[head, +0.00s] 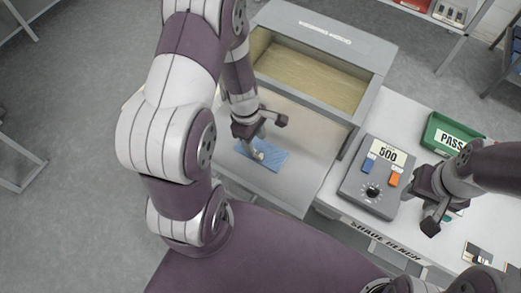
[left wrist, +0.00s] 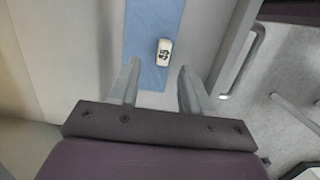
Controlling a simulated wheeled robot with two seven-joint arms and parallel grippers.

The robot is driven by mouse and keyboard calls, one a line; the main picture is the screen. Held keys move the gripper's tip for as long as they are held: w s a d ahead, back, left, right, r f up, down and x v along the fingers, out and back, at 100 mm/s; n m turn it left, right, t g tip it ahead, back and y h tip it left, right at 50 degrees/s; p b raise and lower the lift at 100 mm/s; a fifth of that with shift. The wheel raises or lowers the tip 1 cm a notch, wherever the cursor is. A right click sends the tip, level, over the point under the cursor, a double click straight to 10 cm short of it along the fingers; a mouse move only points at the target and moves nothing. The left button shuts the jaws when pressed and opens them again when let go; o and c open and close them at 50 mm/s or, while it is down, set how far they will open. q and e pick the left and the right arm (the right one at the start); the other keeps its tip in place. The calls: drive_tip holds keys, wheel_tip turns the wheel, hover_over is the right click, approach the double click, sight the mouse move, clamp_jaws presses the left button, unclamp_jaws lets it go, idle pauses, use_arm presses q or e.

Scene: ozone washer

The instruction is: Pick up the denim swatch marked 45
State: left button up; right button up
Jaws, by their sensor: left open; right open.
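The denim swatch (head: 272,158) is a light blue rectangle lying on the grey open door panel of the washer (head: 319,41). In the left wrist view the swatch (left wrist: 152,25) carries a white tag (left wrist: 164,52) reading 45. My left gripper (head: 258,145) is over the swatch in the head view. Its two fingers (left wrist: 161,85) are apart and empty in the left wrist view, with the tag just beyond and between the tips. I cannot tell the height gap. My right gripper (head: 434,210) is open over the bench at the right, away from the swatch.
A grey control box (head: 360,190) showing 500 stands right of the washer door. A green PASS bin (head: 436,131) is behind my right gripper. Small sample cards (head: 477,252) lie on the white bench. The floor at left is clear.

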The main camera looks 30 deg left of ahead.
sight(257, 153)
use_arm(q)
drive_tip(key=f, duration=0.3)
drive_tip(key=s+d+f+b, duration=0.1)
drive_tip(key=shift+f, duration=0.15)
drive_tip(key=shift+w+f, duration=0.25)
drive_tip(key=shift+f, duration=0.05)
clamp_jaws()
drive_tip(key=shift+r, duration=0.1)
